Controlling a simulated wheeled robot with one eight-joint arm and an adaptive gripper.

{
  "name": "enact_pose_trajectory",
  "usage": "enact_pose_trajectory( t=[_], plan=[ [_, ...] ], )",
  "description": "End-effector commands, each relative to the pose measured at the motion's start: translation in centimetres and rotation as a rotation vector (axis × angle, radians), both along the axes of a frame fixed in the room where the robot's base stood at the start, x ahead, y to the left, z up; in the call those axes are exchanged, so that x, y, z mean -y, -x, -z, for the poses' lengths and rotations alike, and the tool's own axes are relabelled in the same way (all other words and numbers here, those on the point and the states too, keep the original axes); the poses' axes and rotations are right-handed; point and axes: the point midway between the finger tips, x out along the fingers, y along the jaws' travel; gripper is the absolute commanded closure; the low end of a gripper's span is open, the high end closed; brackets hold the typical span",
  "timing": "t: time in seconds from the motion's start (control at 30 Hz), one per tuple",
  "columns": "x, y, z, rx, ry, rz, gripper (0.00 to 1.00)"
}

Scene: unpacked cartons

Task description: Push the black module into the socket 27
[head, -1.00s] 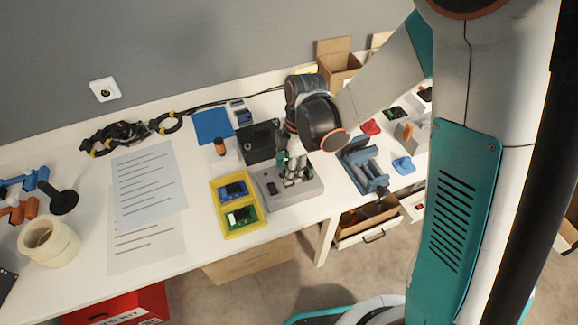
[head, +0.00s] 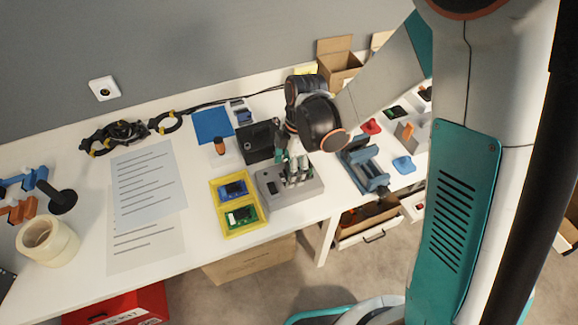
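My gripper (head: 294,178) is over the top of a grey box-shaped unit (head: 312,193) on the white workbench. Its fingers point down and hide much of that top, so I cannot see a socket or read the number 27. I cannot make out the black module or whether the fingers hold anything. They are too small to tell open from shut, or whether they touch the unit. A small dark patch shows on the unit's left part.
A yellow tray (head: 230,232) with blue and green boards stands left of the unit. A black box (head: 258,141) is behind it. A blue-grey vise-like fixture (head: 371,178) is to the right. The bench's front edge is close to the unit.

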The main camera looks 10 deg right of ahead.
Motion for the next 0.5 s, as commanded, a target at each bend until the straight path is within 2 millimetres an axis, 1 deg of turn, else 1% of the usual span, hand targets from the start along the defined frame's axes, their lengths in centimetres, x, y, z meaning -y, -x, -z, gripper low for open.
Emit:
enact_pose_trajectory(
  t=[0.3,0.37,0.5],
  plan=[
    [0.0,0.0,-0.3,0.0,0.0,0.0,0.34],
    [0.1,0.0,-0.7,0.0,0.0,0.0,0.34],
    [0.4,-0.1,-2.6,0.0,0.0,0.001,0.34]
  ],
)
